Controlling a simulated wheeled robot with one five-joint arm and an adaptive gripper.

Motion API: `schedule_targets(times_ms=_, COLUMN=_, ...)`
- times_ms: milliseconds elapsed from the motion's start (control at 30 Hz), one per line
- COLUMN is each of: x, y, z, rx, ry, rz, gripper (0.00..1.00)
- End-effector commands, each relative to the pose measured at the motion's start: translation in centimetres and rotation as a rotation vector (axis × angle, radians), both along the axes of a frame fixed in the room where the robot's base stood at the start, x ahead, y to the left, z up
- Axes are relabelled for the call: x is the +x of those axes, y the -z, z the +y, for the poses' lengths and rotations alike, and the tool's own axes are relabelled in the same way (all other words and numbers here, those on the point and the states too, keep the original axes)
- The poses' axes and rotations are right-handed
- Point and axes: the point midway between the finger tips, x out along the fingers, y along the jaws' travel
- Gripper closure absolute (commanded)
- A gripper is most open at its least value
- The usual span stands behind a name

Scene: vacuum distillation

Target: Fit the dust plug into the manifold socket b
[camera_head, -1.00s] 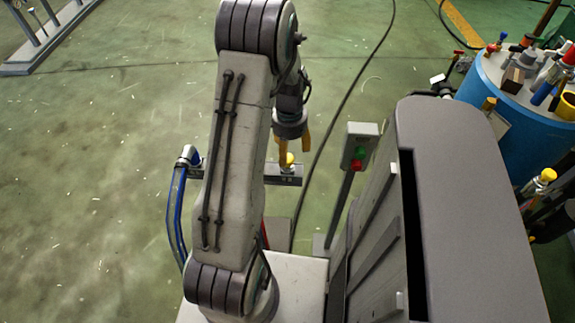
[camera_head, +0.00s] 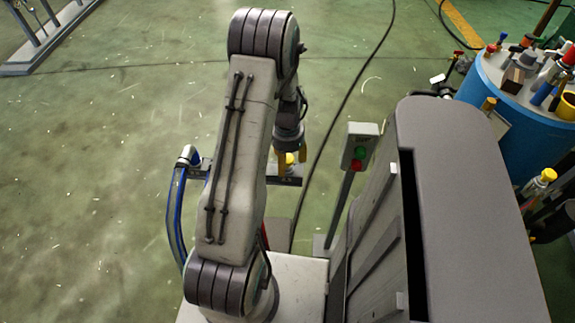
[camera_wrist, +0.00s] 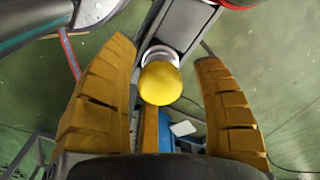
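A yellow round-ended plug (camera_wrist: 160,83), which looks like the dust plug, shows in the wrist view in front of a pale metal collar (camera_wrist: 158,52) on a grey bar (camera_wrist: 182,22). In the head view the plug (camera_head: 289,159) is a small yellow spot at the bar's right end (camera_head: 286,181). My gripper (camera_wrist: 166,54) is open, its two ochre fingers on either side of the plug with a visible gap at each side. In the head view my gripper (camera_head: 290,153) is just over the bar. I cannot tell which socket is b; my arm hides the bar's middle.
A blue hose (camera_head: 176,215) bends down from the bar's left end. A post with a green and red button box (camera_head: 360,148) stands right of my gripper. A blue drum (camera_head: 510,115) with several fittings is at the far right.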

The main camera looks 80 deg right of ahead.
Motion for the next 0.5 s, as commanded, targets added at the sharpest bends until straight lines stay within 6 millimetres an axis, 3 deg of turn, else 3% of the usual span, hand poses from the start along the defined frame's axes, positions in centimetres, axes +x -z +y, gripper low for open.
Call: schedule_targets(times_ms=500, x=0.00, y=-0.02, z=0.00, rx=0.000, ry=0.000, rz=0.000, gripper=0.86)
